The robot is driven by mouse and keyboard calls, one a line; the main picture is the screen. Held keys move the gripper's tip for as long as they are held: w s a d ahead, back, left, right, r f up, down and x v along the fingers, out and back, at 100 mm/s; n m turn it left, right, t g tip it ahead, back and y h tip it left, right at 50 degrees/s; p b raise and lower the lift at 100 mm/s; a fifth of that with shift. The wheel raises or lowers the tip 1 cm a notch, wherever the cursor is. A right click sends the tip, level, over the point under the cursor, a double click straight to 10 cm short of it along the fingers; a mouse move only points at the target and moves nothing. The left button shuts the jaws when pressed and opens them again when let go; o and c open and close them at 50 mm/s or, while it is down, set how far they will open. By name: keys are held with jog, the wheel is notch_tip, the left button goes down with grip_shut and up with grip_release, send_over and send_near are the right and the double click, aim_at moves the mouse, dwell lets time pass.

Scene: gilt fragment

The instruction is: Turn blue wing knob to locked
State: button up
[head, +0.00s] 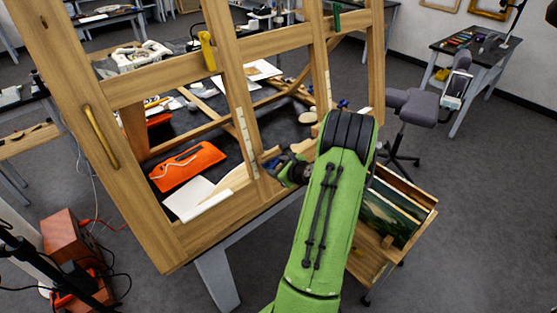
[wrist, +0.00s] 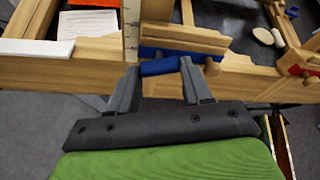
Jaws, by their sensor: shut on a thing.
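The blue wing knob (wrist: 160,67) is on the wooden frame's lower rail in the wrist view. My gripper (wrist: 158,72) is shut on it, with one finger at each end of its wing. The wing lies nearly level across the picture, tilted slightly. No mark for locked is readable. In the head view my gripper (head: 282,167) is at the frame's lower rail, partly hidden by my green arm, and little of the knob shows there.
The large wooden frame (head: 188,75) stands over a dark work table holding an orange pouch (head: 188,166) and papers. A wooden cart with a painting (head: 390,215) stands right of my arm. A grey chair (head: 413,107) is behind it. Open floor lies at right.

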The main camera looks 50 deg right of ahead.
jog(key=shift+d+r+m+y+p, duration=0.15)
jog(key=shift+m+y+p, duration=0.45)
jog(key=shift+m, duration=1)
jog(key=o, duration=1.1)
jog(key=shift+c, duration=0.2)
jog(key=b+v, duration=0.1)
jog(key=v, duration=1.4)
jog(key=shift+s+b, duration=0.3)
jog(key=shift+s, duration=0.1)
jog(key=shift+w, duration=0.1)
